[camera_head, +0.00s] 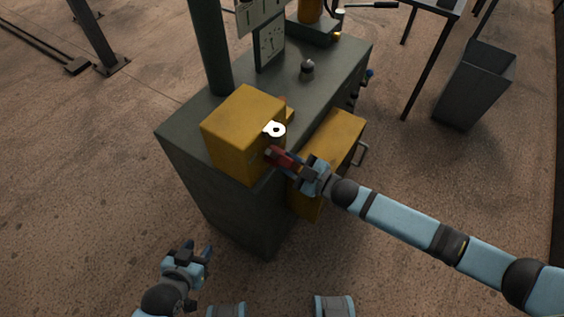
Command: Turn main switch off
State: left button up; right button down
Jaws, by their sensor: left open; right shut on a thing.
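A yellow box (243,133) stands on the near corner of a dark grey-green machine cabinet (190,118). A red switch handle (281,157) sticks out at the box's right side, below a round white part with a dark centre (274,130). My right gripper (292,163) reaches in from the right and is shut on the red handle; its fingers partly hide it. The handle's exact angle is hard to tell. My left gripper (204,253) is open and empty, low in front of the cabinet and apart from it.
A yellow panel with a handle (335,140) juts from the cabinet's right side, close to my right gripper. A black knob (307,68) is on the cabinet top, and a dark post (208,45) rises behind the box. A grey bin (476,85) stands at the right.

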jog(key=shift+s+f+n, duration=0.1)
jog(key=shift+n, duration=0.8)
jog(key=n, duration=0.3)
jog(key=shift+a+f+n+b, duration=0.1)
jog(key=shift+f+n+b, duration=0.05)
jog(key=shift+n+b, duration=0.25)
jog(key=n, duration=0.3)
jog(key=shift+s+f+b, duration=0.1)
jog(key=shift+f+b, duration=0.05)
jog(key=shift+b, duration=0.25)
jog(key=n, duration=0.2)
jog(key=shift+n+b, duration=0.4)
jog(key=shift+n, duration=0.5)
jog(key=c, duration=0.8)
grip_release()
jog(key=shift+c, duration=0.2)
